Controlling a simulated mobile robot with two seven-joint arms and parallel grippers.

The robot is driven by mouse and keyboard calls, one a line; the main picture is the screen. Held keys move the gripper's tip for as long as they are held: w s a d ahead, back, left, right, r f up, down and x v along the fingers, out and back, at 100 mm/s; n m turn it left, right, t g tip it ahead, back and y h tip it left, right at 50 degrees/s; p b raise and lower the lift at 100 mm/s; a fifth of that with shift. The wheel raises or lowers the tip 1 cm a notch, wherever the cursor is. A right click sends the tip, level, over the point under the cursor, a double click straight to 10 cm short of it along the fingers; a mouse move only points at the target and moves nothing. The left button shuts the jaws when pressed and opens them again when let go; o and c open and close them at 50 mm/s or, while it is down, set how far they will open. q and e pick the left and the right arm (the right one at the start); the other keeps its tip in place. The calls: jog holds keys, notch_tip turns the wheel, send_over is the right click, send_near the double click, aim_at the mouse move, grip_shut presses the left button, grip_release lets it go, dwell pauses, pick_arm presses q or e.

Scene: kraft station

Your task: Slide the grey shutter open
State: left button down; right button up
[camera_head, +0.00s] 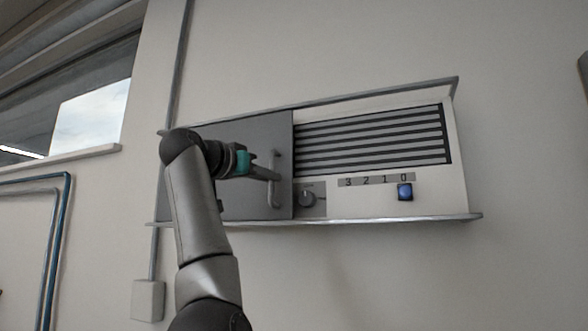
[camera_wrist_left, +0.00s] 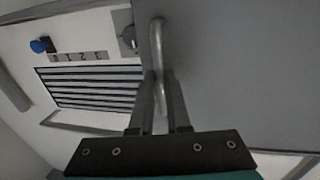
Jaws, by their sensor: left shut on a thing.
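The grey shutter (camera_head: 245,205) is a flat panel covering the left part of a wall unit. A vertical bar handle (camera_head: 274,190) stands near its right edge. To its right, the slatted vent (camera_head: 372,138), the dial and the blue button show uncovered. My left gripper (camera_head: 275,177) reaches in from the left and is shut on the handle. In the left wrist view, the fingers (camera_wrist_left: 160,98) close around the handle (camera_wrist_left: 156,45), with the shutter (camera_wrist_left: 235,70) filling the right side. My right gripper is in neither view.
The unit has a top ledge (camera_head: 370,95) and a bottom rail (camera_head: 380,220). A dial (camera_head: 307,199) sits just right of the shutter edge, and a blue button (camera_head: 405,192) lies below a number strip (camera_head: 376,181). A window and pipes are at the left.

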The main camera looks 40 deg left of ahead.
pick_arm(q)
jog(key=shift+s+a, duration=0.2)
jog(key=shift+a, duration=0.5)
jog(key=c, duration=0.9)
grip_release()
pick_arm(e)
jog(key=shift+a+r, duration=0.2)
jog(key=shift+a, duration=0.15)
pick_arm(q)
jog(key=s+d+b, duration=0.1)
jog(key=s+b, duration=0.4)
jog(key=s, duration=1)
jog(key=shift+d, duration=0.15)
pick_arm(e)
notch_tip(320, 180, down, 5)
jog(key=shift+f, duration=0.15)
